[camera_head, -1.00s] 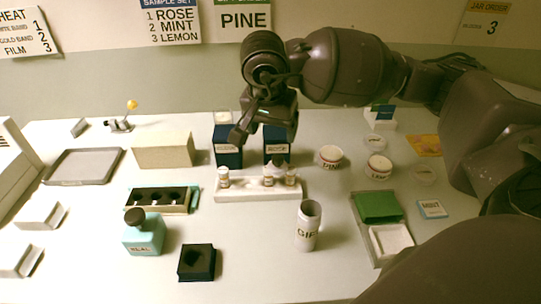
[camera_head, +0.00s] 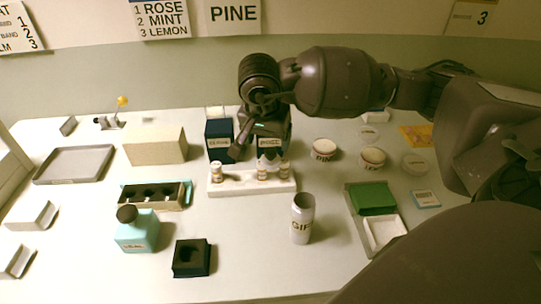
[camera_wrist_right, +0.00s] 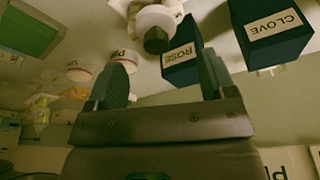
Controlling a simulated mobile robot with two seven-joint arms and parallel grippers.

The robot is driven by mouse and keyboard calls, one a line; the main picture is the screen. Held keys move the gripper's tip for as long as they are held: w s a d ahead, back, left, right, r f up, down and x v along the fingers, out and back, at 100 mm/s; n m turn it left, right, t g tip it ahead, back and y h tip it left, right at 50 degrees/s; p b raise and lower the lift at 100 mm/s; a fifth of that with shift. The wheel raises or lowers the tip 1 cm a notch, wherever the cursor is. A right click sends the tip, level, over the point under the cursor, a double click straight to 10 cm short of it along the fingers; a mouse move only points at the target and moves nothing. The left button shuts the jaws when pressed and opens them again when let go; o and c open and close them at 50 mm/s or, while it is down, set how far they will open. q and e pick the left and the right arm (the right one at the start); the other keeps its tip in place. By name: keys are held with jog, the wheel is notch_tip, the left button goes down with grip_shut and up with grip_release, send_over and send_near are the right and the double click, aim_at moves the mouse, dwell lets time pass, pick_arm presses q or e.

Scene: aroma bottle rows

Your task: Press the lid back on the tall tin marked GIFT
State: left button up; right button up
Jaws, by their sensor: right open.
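The tall white tin marked GIFT (camera_head: 302,222) stands upright at the front of the table, right of centre in the head view. Its top is open, with the dark inside showing. I cannot tell which of the pale discs at the right, such as the one nearest the arm (camera_head: 415,162), is its lid. My right gripper (camera_head: 258,155) hangs behind and left of the tin, over the back of the white vial rack. In the wrist view the right gripper (camera_wrist_right: 162,68) is open and empty, its fingers apart near the ROSE box (camera_wrist_right: 181,55). My left gripper is not in view.
The white rack (camera_head: 250,186) holds several small vials. Dark blue boxes (camera_head: 219,141) stand behind it. A PINE jar (camera_head: 323,151), another jar (camera_head: 372,158) and a green-and-white tray (camera_head: 373,198) are at right. A teal bottle (camera_head: 137,232) and black holder (camera_head: 192,258) are front left.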

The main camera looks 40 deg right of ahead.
aim_at(270, 151)
jog(key=shift+f, duration=0.1)
jog(key=shift+x, duration=2.5)
jog(key=shift+s, duration=0.2)
jog(key=shift+c, duration=0.2)
jog(key=c, duration=0.9)
